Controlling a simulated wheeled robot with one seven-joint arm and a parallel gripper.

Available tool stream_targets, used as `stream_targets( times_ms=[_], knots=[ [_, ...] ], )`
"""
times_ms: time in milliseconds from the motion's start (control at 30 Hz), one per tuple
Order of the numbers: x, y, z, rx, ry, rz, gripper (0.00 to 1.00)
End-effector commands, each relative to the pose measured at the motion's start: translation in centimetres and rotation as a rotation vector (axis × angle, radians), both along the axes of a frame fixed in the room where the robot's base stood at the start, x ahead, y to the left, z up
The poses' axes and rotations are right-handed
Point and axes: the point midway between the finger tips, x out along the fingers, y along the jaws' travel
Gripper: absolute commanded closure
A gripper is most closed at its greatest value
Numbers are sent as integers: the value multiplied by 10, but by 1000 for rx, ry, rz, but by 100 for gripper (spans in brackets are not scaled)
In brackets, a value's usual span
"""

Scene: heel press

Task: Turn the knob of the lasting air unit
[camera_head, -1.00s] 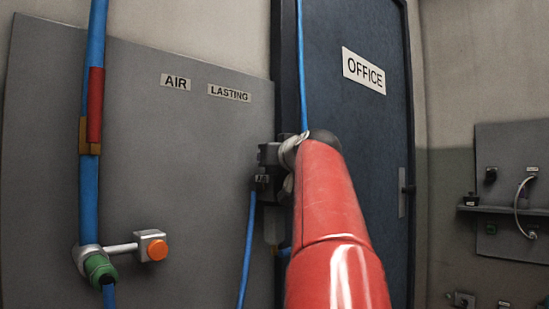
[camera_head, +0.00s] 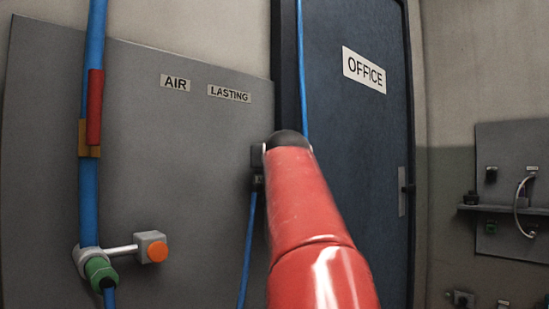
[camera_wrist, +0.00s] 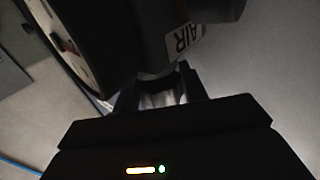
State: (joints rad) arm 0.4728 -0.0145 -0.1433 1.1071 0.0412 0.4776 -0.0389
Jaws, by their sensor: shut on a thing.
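The lasting air unit (camera_head: 257,168) is a dark unit at the right edge of the grey panel, under the LASTING label (camera_head: 229,93). My red arm covers most of it in the head view, and my gripper is hidden there. In the wrist view, the unit's dark body (camera_wrist: 108,35) fills the upper left, with a white gauge face and an AIR tag (camera_wrist: 185,38). My gripper (camera_wrist: 160,92) is at the unit's end below the tag, shut on the knob. The knob itself is mostly hidden in shadow between the fingers.
A blue pipe (camera_head: 89,190) with a red lever (camera_head: 95,105) and an orange button (camera_head: 157,251) is at the left. A thin blue hose (camera_head: 247,250) hangs under the unit. The OFFICE door (camera_head: 355,150) is right behind my arm. A shelf (camera_head: 510,210) is on the right wall.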

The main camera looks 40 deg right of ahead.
Motion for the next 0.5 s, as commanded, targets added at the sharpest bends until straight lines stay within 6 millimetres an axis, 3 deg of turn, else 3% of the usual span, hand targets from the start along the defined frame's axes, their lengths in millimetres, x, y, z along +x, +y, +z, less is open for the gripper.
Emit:
stream_targets(
  times_ms=[500],
  knots=[
    [3,2,-3,0,-2,-288,80]
  ],
)
